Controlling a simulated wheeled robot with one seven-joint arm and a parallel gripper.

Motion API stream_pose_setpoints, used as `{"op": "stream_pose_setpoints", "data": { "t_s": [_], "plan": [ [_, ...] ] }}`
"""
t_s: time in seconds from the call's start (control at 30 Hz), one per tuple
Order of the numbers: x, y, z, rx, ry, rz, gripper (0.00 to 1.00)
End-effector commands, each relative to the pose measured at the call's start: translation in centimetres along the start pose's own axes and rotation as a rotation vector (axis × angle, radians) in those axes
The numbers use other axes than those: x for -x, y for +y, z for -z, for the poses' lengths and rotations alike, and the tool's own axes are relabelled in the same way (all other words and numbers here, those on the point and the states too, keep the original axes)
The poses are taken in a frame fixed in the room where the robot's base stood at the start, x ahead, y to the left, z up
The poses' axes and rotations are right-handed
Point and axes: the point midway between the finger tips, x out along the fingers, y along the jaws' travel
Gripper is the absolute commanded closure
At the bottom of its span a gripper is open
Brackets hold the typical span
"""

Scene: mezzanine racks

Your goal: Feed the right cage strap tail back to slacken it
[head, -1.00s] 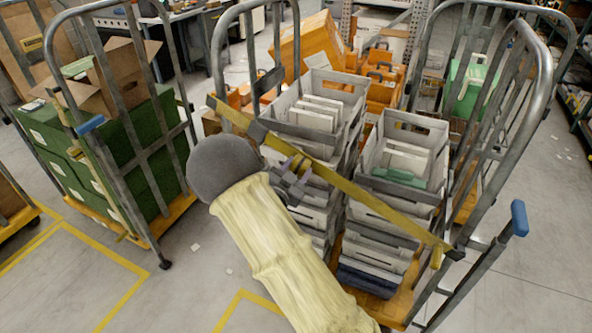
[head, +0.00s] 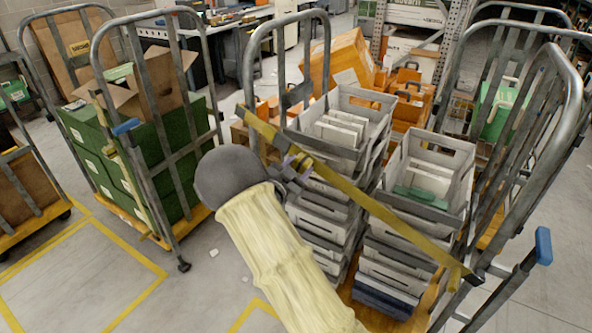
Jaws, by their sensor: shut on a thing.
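The right cage (head: 565,130) is a grey metal roll cage holding stacked grey totes. A yellow strap (head: 385,213) crosses its open front, running down from the upper left post to the lower right post. It looks fairly straight. My gripper (head: 297,170) is at the upper left part of the strap, in front of the left tote stack. It is shut there on what appears to be the strap tail. The tail and the buckle are too small and too covered by the jaws to tell apart. My cream-sleeved arm hides the cage's lower left.
A second cage (head: 170,150) with green crates and an open cardboard box (head: 140,88) stands to the left. Orange cases (head: 410,92) lie behind the totes.

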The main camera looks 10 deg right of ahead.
Motion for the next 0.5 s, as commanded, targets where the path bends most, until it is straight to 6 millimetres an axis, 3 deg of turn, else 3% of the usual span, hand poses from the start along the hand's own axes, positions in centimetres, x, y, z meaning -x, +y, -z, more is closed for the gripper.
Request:
{"op": "stream_pose_setpoints", "data": {
  "t_s": [0.13,0.17,0.27,0.5],
  "plan": [
    [0.13,-0.81,0.32,-0.006,0.003,0.016,0.96],
    [0.14,-0.82,0.33,-0.006,0.003,0.016,0.51],
    [0.15,-0.78,0.32,-0.006,0.003,0.015,0.33],
    [-0.01,-0.37,0.24,-0.004,0.002,0.008,0.33]
  ]
}}
